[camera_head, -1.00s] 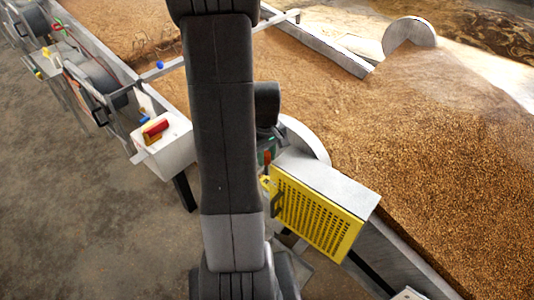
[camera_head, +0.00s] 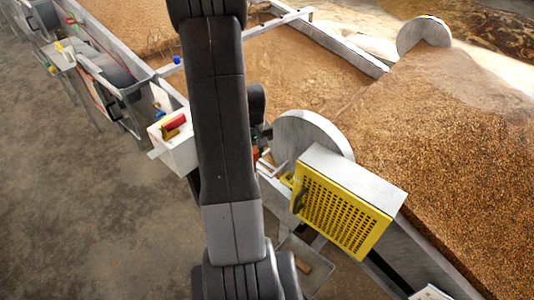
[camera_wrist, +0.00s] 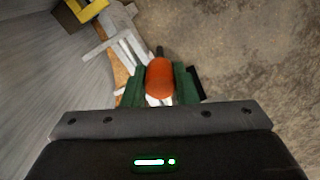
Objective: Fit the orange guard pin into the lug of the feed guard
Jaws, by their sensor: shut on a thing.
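The orange guard pin (camera_wrist: 159,77) is between the green fingers of my gripper (camera_wrist: 160,88) in the wrist view, with a dark tip pointing up the picture. My gripper is shut on it. In the head view my arm hides most of the gripper; only small green and orange bits (camera_head: 257,153) show beside the arm. The feed guard (camera_head: 345,215) is a yellow perforated panel on a grey metal box, right of my arm. A small yellow part (camera_head: 287,180) sits at its left, but I cannot tell whether it is the lug. The pin appears apart from the guard.
A grey round disc (camera_head: 312,140) stands behind the guard box. A bed of brown grain (camera_head: 440,130) fills the trough at right. A pale box with a red part (camera_head: 178,150) stands left of my arm. Bare concrete floor (camera_head: 90,210) is free at the left.

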